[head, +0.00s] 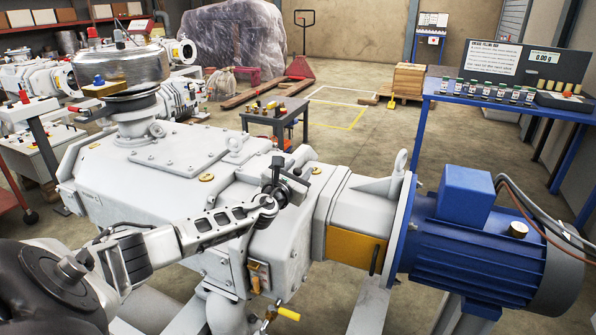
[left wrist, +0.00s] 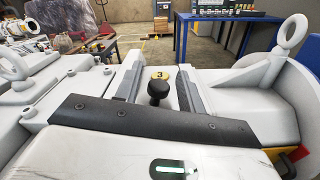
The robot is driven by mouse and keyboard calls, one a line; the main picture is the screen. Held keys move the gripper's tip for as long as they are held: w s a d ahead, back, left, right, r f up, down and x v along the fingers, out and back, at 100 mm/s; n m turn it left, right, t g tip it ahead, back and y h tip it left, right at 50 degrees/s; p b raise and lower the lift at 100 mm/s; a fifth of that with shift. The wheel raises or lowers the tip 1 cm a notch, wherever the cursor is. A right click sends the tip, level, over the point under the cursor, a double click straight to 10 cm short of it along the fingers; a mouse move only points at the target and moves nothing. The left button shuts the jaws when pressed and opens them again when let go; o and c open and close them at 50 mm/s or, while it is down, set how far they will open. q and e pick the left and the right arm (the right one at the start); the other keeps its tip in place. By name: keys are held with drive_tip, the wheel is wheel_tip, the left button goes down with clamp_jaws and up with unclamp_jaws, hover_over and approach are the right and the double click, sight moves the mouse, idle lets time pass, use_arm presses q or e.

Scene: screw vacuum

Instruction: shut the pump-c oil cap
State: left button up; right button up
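A large light-grey pump (head: 105,190) fills the middle of the head view, with a blue motor (head: 470,250) at its right end. My left gripper (head: 286,178) is over the right part of the pump's top. In the left wrist view my left gripper (left wrist: 158,88) is open, one finger on each side of a black round knob (left wrist: 158,92). I cannot tell whether the fingers touch it, or for sure that it is the oil cap. My right gripper is not in view.
A lifting eye (head: 400,162) stands up at the motor end. A yellow-handled valve (head: 288,313) sticks out low at the front. A blue table (head: 555,113) with small bottles stands at the right, a small grey table (head: 275,118) behind. Open floor lies between.

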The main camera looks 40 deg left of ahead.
use_arm(q)
clamp_jaws()
drive_tip(key=shift+s+a+f+n+b, duration=0.1)
drive_tip(key=shift+a+f+n+b, duration=0.25)
drive_tip(key=shift+f+n+b, duration=0.45)
drive_tip(key=shift+a+r+n+b, duration=0.1)
drive_tip(key=shift+r+n+b, duration=0.05)
drive_tip(key=shift+n+b, duration=0.5)
drive_tip(key=shift+a+r+n, duration=0.1)
drive_tip(key=shift+r+n, duration=0.05)
drive_tip(key=shift+n, duration=0.1)
drive_tip(key=shift+o, duration=1)
unclamp_jaws()
drive_tip(key=shift+s, duration=0.1)
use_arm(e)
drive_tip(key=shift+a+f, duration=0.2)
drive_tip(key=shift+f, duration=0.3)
use_arm(q)
drive_tip(key=shift+s, duration=0.1)
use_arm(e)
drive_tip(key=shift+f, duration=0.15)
